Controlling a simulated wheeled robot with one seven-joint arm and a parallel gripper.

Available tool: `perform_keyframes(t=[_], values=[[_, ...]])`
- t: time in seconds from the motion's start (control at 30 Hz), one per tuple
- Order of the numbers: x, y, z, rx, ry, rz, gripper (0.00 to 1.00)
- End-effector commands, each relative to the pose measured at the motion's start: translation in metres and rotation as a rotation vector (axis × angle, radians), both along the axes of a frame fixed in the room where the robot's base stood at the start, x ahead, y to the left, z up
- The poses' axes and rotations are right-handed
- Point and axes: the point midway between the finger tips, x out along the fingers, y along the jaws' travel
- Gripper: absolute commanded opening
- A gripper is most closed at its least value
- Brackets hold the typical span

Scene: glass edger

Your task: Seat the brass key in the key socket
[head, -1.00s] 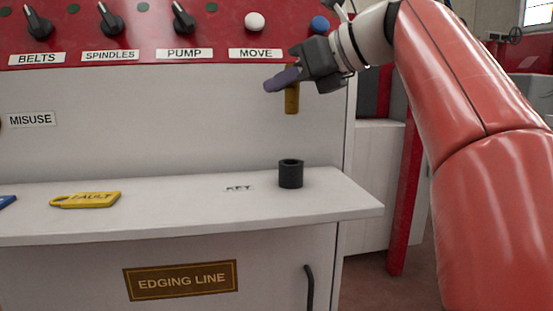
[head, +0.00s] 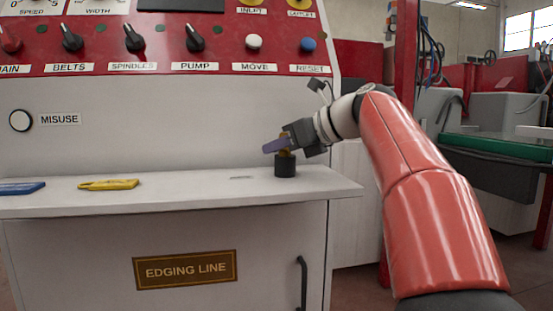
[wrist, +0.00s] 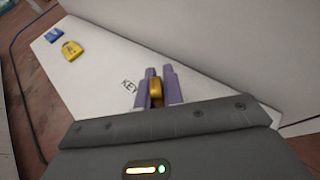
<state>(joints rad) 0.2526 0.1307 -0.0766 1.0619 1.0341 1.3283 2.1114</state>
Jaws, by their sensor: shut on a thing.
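The brass key (head: 286,154) is between the fingers of my gripper (head: 277,146), just at the mouth of the black key socket (head: 285,170) on the white shelf. The key's lower end is hidden by the socket, so it looks at least partly inside; how deep I cannot tell. In the wrist view the brass key (wrist: 156,91) shows between the two purple fingers of my gripper (wrist: 157,88), which is shut on it. The socket is hidden there.
A yellow tag (head: 108,184) and a blue tag (head: 22,188) lie on the shelf (head: 180,194) to the left. The panel with knobs and the white MOVE and blue RESET buttons (head: 308,45) stands above. The shelf between tag and socket is clear.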

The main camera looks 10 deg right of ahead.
Motion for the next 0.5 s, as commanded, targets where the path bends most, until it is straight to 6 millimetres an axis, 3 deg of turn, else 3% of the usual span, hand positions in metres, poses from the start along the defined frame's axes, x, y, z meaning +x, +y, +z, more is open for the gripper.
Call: perform_keyframes(t=[0.37,0.4,0.5], values=[[-0.0006,0.0,-0.0025,0.0,-0.002,-0.001,0.0],[-0.0004,0.0,-0.0023,0.0,-0.002,-0.001,0.13],[-0.0003,0.0001,-0.0023,0.0,-0.002,-0.001,0.26]])
